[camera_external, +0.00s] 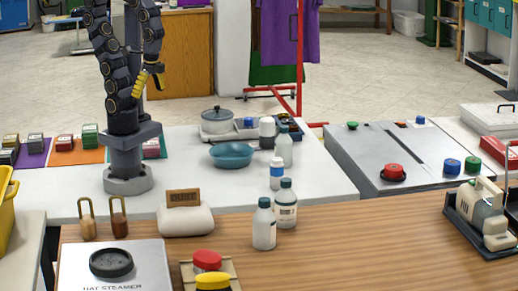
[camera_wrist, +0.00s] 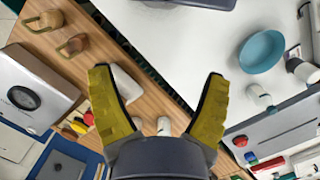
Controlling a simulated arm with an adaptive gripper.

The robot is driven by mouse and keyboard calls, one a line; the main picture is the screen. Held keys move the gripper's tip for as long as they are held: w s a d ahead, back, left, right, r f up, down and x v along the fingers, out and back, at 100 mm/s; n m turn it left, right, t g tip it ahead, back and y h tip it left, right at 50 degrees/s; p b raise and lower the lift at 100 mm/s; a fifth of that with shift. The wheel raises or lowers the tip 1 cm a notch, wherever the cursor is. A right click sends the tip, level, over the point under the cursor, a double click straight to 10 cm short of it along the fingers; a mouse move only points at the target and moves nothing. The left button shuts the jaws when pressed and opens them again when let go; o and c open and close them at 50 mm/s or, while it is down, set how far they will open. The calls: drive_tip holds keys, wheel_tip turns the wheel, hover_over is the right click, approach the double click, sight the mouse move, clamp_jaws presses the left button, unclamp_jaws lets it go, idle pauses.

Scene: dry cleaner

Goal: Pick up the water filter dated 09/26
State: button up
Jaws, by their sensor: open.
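No date 09/26 is readable in either view, so I cannot tell which thing is the water filter. Upright grey-capped bottles (camera_external: 264,226) and (camera_external: 286,204) stand on the wooden counter, their labels too small to read. A white bottle with a blue label (camera_external: 276,176) stands behind them, with a pale bottle (camera_external: 283,150) farther back. My gripper (camera_external: 150,82) is raised above the left of the white table, apart from everything. In the wrist view my gripper (camera_wrist: 158,76) has its yellow fingers spread wide, with nothing between them.
A teal bowl (camera_external: 231,156) and a lidded pot (camera_external: 217,122) sit on the white table. The counter's middle right is clear.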

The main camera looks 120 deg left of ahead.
drive_tip(key=m+t+y, duration=0.3)
drive_tip(key=m+y, duration=0.1)
drive_tip(key=m, duration=1.7)
hover_over(279, 171)
drive_tip(key=s, duration=0.3)
drive_tip(key=f, duration=1.9)
drive_tip(key=shift+w+d+f, duration=0.1)
drive_tip(key=shift+w+d, duration=0.15)
drive_tip(key=shift+d, duration=0.1)
drive_tip(key=shift+w+a+f, duration=0.1)
drive_tip(key=shift+f, duration=0.2)
drive_tip(key=shift+x, duration=3.85)
drive_tip(key=c, duration=1.2)
